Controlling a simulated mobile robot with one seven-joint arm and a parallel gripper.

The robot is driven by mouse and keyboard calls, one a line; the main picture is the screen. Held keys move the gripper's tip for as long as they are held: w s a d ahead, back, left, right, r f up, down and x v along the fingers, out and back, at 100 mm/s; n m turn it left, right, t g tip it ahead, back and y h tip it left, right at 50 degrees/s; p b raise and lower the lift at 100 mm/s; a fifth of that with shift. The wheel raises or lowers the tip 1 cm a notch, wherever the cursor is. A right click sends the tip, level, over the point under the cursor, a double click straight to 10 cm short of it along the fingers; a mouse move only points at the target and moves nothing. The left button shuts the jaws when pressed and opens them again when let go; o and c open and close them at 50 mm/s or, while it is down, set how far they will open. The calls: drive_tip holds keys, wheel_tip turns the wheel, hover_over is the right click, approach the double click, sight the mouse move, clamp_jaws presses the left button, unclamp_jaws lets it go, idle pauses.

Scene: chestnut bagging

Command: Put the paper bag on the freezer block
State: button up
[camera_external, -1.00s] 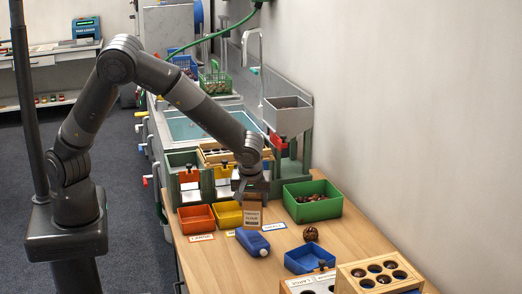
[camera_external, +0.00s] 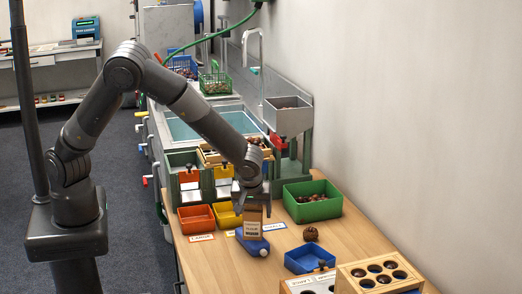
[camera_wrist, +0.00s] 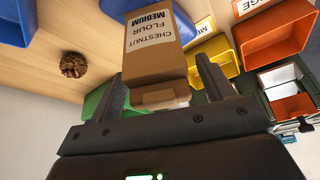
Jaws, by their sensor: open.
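The brown paper bag (camera_external: 253,222), labelled chestnut flour medium, appears upright on top of the blue freezer block (camera_external: 258,249), which lies on the wooden table. Its underside contact is partly hidden by the viewing angle. In the wrist view the bag (camera_wrist: 158,50) is in front of my gripper (camera_wrist: 163,82), its folded top between the two spread fingers. Gaps show on both sides of it. Part of the blue freezer block (camera_wrist: 118,8) shows behind the bag. My gripper (camera_external: 253,198) is open at the bag's top in the external view.
Orange (camera_external: 197,220) and yellow (camera_external: 226,215) trays stand left of the bag. A green bin (camera_external: 315,210) with chestnuts stands behind right. A round brown object (camera_external: 311,233), a blue tray (camera_external: 308,259) and a wooden holed box (camera_external: 378,278) are to the right.

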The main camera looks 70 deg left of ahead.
drive_tip(key=v, duration=1.1)
drive_tip(key=s+a+r+m+t+h, duration=0.1)
drive_tip(key=s+a+r+m+h, duration=0.45)
drive_tip(key=s+a+r, duration=0.8)
drive_tip(key=s+a+r+m+t, duration=0.1)
drive_tip(key=s+a+r+m, duration=0.1)
drive_tip(key=s+m, duration=0.2)
drive_tip(key=s+a+r+m+t+y, duration=0.1)
drive_tip(key=s+m, duration=0.3)
drive_tip(key=s, duration=0.6)
drive_tip(key=shift+a+r+t, duration=0.45)
drive_tip(key=shift+a+t, duration=0.05)
drive_tip(key=shift+a, duration=0.25)
